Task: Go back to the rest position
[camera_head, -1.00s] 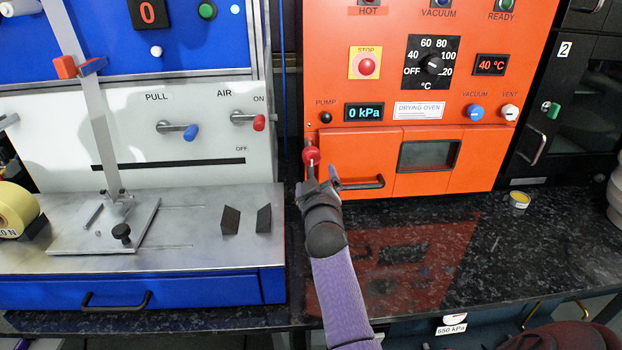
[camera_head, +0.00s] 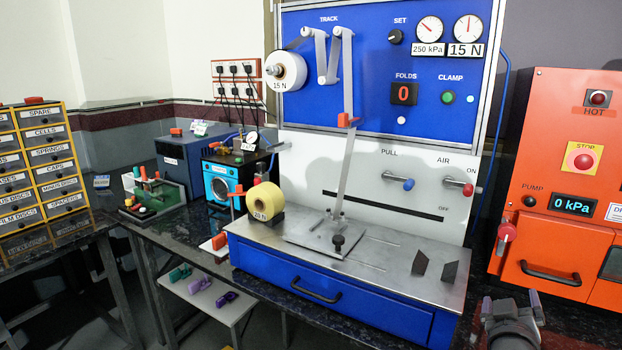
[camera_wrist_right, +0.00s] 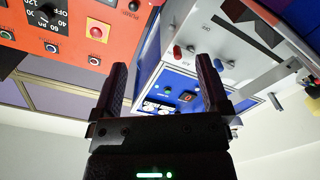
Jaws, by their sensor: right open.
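My right gripper (camera_head: 512,308) is at the lower right of the head view, in front of the orange drying oven (camera_head: 560,200). In the right wrist view its two dark fingers (camera_wrist_right: 161,90) stand wide apart with nothing between them. The red knob (camera_head: 507,231) on the oven's left side is above the gripper and apart from it. My left gripper does not show in either view.
The blue machine (camera_head: 340,290) with a white panel stands left of my right gripper, two dark plates (camera_head: 435,265) on its deck. A roll of yellow tape (camera_head: 266,201) and a labelled drawer cabinet (camera_head: 50,170) are further left. Dark bench surface lies around the gripper.

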